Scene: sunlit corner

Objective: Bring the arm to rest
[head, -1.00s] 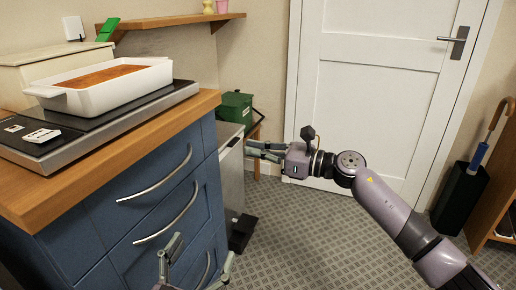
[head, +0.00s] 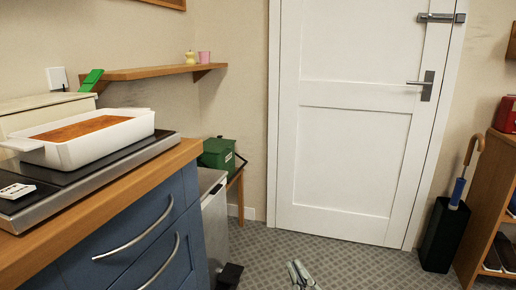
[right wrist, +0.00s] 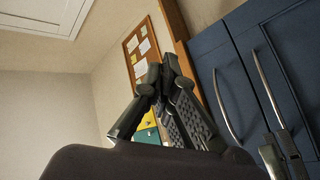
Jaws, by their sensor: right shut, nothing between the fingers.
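My right gripper (head: 301,274) shows at the bottom edge of the head view, over the grey patterned floor. Its fingers are together and hold nothing. In the right wrist view its dark fingers (right wrist: 165,90) meet at the tips, with nothing between them. The rest of the right arm is outside the head view. My left gripper does not show in the head view. Grey-green pieces at the lower right of the right wrist view may be part of it, but its jaws cannot be made out.
A blue drawer cabinet (head: 130,236) stands at left, bearing a white baking dish (head: 80,147) on a dark hob. A white door (head: 352,130) is shut behind. A green box (head: 219,153) sits beyond the cabinet. A black umbrella stand (head: 443,235) is at right. The middle floor is clear.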

